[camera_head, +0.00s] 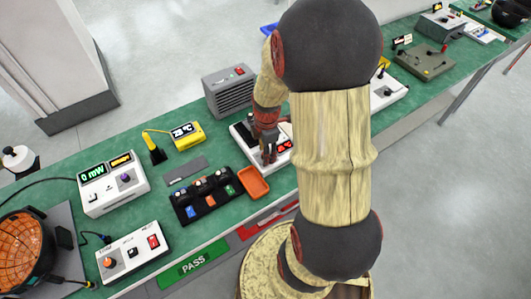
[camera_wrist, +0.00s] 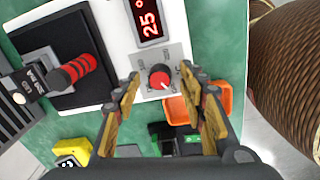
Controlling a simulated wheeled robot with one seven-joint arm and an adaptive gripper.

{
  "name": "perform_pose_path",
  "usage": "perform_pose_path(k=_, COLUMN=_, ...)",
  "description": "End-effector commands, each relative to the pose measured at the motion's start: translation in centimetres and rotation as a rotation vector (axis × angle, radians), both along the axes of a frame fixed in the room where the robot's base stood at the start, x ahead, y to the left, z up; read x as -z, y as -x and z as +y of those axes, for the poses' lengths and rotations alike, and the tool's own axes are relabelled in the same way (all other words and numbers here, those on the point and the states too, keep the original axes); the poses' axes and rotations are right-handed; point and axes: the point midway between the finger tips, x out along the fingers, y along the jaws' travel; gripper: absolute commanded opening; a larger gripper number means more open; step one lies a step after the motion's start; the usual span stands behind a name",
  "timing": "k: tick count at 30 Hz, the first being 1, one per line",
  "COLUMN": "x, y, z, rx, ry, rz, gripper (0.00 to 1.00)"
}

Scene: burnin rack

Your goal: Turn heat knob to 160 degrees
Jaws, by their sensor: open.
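The heat knob (camera_wrist: 159,76) is a red round knob on a grey dial plate in the wrist view. Its white mark points to the lower right of the picture. It sits on a white heater unit (camera_wrist: 112,25), below a red-lit display (camera_wrist: 149,19) that reads 25°. My gripper (camera_wrist: 160,77) is open, with one finger on each side of the knob; I cannot tell whether either finger touches it. In the head view my gripper (camera_head: 268,155) reaches down over the white unit, and the knob is hidden. The display (camera_head: 284,146) shows beside it.
A black plate (camera_wrist: 40,92) with a red-and-black ringed handle lies left of the knob. An orange tray (camera_head: 253,182) is close to the unit. A grey vented box (camera_head: 230,92) stands behind it. A black rack (camera_head: 190,211) and a yellow meter (camera_head: 187,136) are further left.

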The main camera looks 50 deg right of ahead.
Motion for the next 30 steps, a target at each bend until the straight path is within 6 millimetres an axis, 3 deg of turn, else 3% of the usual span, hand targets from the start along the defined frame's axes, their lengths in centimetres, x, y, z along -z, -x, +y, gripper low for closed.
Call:
perform_pose_path(k=7, x=0.01, y=-0.02, z=-0.01, rx=0.0, ry=0.0, rz=0.0, gripper=0.41)
perform_pose_path(k=30, x=0.01, y=0.01, z=0.0, rx=0.0, ry=0.0, rz=0.0, gripper=0.0)
